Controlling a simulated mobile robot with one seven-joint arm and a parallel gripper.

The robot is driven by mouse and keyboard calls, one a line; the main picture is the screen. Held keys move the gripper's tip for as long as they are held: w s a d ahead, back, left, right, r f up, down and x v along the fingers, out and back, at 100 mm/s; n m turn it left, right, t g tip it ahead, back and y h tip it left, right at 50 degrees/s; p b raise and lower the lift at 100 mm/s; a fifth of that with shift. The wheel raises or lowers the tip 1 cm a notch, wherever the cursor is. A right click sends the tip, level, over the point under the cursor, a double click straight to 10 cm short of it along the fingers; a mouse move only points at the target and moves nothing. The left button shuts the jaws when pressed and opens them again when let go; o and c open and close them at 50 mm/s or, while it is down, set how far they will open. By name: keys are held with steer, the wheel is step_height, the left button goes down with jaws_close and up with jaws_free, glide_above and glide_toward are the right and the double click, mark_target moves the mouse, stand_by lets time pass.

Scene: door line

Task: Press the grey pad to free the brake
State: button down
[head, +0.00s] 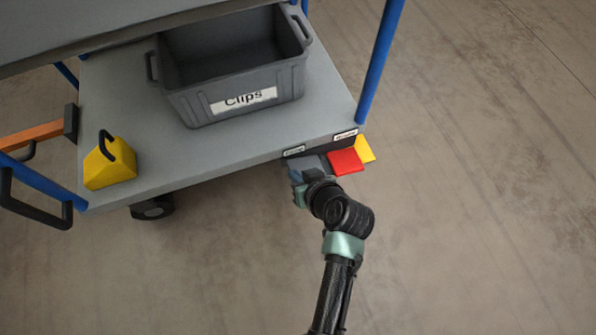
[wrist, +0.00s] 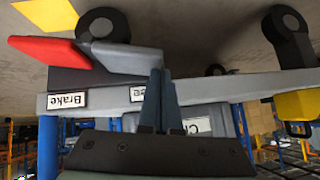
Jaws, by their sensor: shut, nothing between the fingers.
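The grey pad (wrist: 125,58) sticks out from the cart's edge beside a red pad (wrist: 48,50) in the wrist view. In the head view the red pad (head: 346,162) is clear, but my gripper covers most of the grey one. My gripper (head: 298,168) is shut and empty at the cart's front edge, by the grey pad. In the wrist view its fingertips (wrist: 158,74) overlap the grey pad's right end. I cannot tell whether they touch it. A label (wrist: 68,100) reading "Brake" sits by the red pad. A second label (wrist: 137,94) is partly hidden by the fingers.
A yellow pad (head: 365,149) lies beyond the red one. The cart's grey deck (head: 215,150) carries a grey bin (head: 290,88) labelled "Clips" and a yellow block (head: 109,165) with a black handle. A blue post (head: 381,55) rises at the right corner. The floor (head: 480,230) on the right is clear.

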steer(key=shift+s+a+f, duration=0.1)
steer(key=shift+a+f, duration=0.05)
steer(key=shift+a, duration=0.05)
steer(key=shift+s+a+f+n+t+h+p, duration=0.15)
steer(key=shift+a+f+n+h+p, duration=0.1)
steer(key=shift+f+h+p, duration=0.3)
steer(key=shift+a+f+n+t+h+p, duration=0.1)
steer(key=shift+a+f+n+h+p, duration=0.3)
steer(key=shift+f, duration=0.35)
steer(key=shift+s+a+f+n+t+h+p, duration=0.15)
steer(key=shift+f+h+p, duration=0.1)
steer(key=shift+f+h, duration=0.35)
steer(key=shift+f, duration=0.2)
steer(key=w+a+r+p+v, duration=0.1)
steer(key=w+r+p+v, duration=0.1)
steer(key=p+v, duration=0.9)
steer(key=shift+s+a+r, duration=0.15)
steer(key=shift+s+r, duration=0.6)
